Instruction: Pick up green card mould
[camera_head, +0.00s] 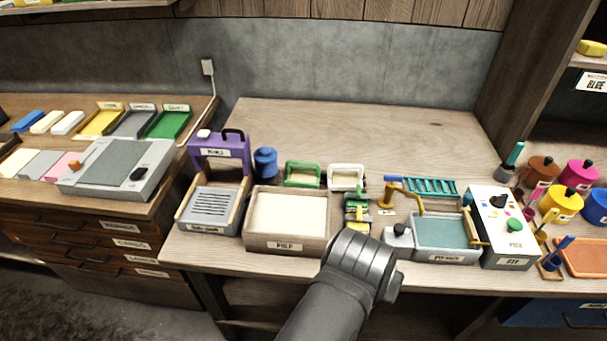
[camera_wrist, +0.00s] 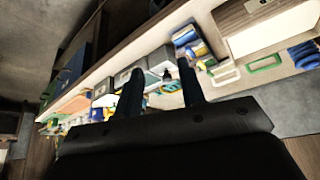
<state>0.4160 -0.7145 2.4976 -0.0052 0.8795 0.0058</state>
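The green card mould (camera_head: 303,174) appears to be the small upright green frame at the back of the bench, behind the pulp tray. It also shows in the wrist view as a green frame (camera_wrist: 264,64) at right. A similar white frame (camera_head: 346,177) stands just right of it, and it also shows in the wrist view (camera_wrist: 226,73). My gripper (camera_wrist: 160,78) has its two dark fingers apart with nothing held between them. In the head view my wrist is in front of and right of the green frame, apart from it, and hides the fingers.
The pulp tray (camera_head: 289,245) stands in front of the green frame. A blue container (camera_head: 265,162) and a purple stand (camera_head: 219,152) are to its left. Yellow-and-green items (camera_head: 357,213) and a water basin (camera_head: 446,257) are to the right. The back of the bench is clear.

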